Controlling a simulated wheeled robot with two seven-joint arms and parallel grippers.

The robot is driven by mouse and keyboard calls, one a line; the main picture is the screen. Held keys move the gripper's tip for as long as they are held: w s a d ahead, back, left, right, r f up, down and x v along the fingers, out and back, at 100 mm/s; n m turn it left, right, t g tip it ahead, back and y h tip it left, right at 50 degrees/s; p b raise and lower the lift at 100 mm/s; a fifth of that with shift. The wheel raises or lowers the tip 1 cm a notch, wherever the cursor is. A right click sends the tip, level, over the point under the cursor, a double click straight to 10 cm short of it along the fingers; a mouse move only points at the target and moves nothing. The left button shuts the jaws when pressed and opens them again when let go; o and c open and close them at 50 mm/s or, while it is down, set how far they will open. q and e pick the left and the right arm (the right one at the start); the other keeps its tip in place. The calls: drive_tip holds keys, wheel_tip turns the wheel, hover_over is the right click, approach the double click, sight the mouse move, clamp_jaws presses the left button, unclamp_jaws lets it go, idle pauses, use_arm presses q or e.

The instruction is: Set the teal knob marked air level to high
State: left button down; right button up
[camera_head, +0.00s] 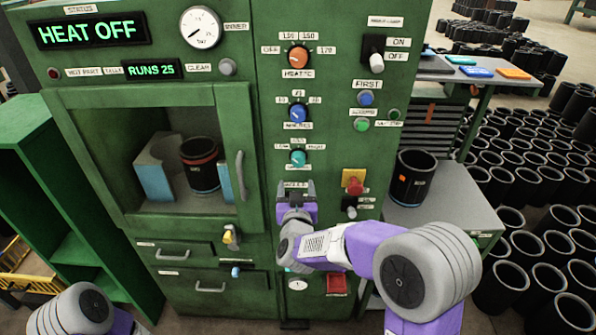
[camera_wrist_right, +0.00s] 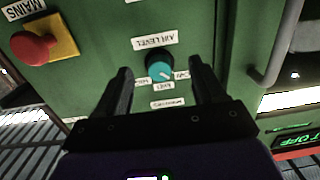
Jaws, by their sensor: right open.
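The teal knob (camera_head: 298,158) sits on the green panel below the blue knob, with small labels around it. In the right wrist view the teal knob (camera_wrist_right: 158,67) appears beneath an upside-down AIR LEVEL label (camera_wrist_right: 156,41). Its pale pointer mark slants to the lower right there; the small position labels are hard to read. My right gripper (camera_head: 296,186) is open just below the knob in the head view. In the wrist view its two fingers (camera_wrist_right: 160,72) appear on either side of the knob; contact cannot be made out. My left gripper is out of view.
The orange knob (camera_head: 298,57) and blue knob (camera_head: 297,113) are above. A red mains button (camera_head: 355,187) on a yellow plate is to the right, also seen in the wrist view (camera_wrist_right: 35,47). The oven door's handle (camera_head: 241,176) stands out to the left.

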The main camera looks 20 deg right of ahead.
sight(298, 163)
drive_tip(key=shift+t+h, duration=0.4)
drive_tip(key=w+r, duration=0.1)
drive_tip(key=w, duration=0.1)
drive_tip(key=w+d, duration=0.1)
drive_tip(key=w, duration=0.1)
drive_tip(key=w+d+r, duration=0.1)
drive_tip(key=w, duration=0.2)
drive_tip(key=shift+w+d+r, duration=0.1)
drive_tip(key=shift+d+r, duration=0.1)
drive_tip(key=shift+r, duration=0.1)
